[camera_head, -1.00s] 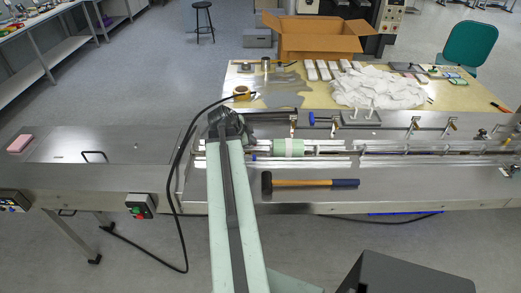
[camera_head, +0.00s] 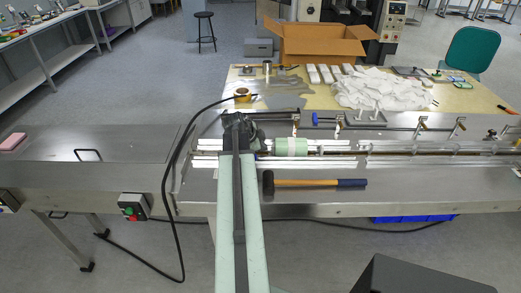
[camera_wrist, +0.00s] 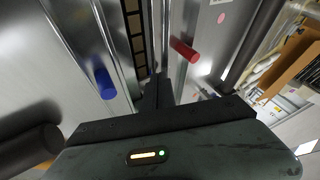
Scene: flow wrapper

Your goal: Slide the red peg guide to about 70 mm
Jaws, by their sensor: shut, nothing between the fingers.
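The red peg (camera_wrist: 185,50) stands out from the metal rails in the wrist view, right of and beyond my gripper's fingers. A blue peg (camera_wrist: 103,82) is on the rail at the left of that view. My gripper (camera_wrist: 165,88) is shut and empty, its dark fingers between the two pegs and apart from both as seen. In the head view my gripper (camera_head: 239,128) is over the left end of the machine's rails. My arm and gripper hide the red peg there. I cannot read a scale or the guide's setting.
A hammer (camera_head: 315,182) lies on the machine's front ledge, right of my arm. A green-and-white roll (camera_head: 291,146) sits on the rails just right of my gripper. A black cable (camera_head: 165,190) hangs at the left.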

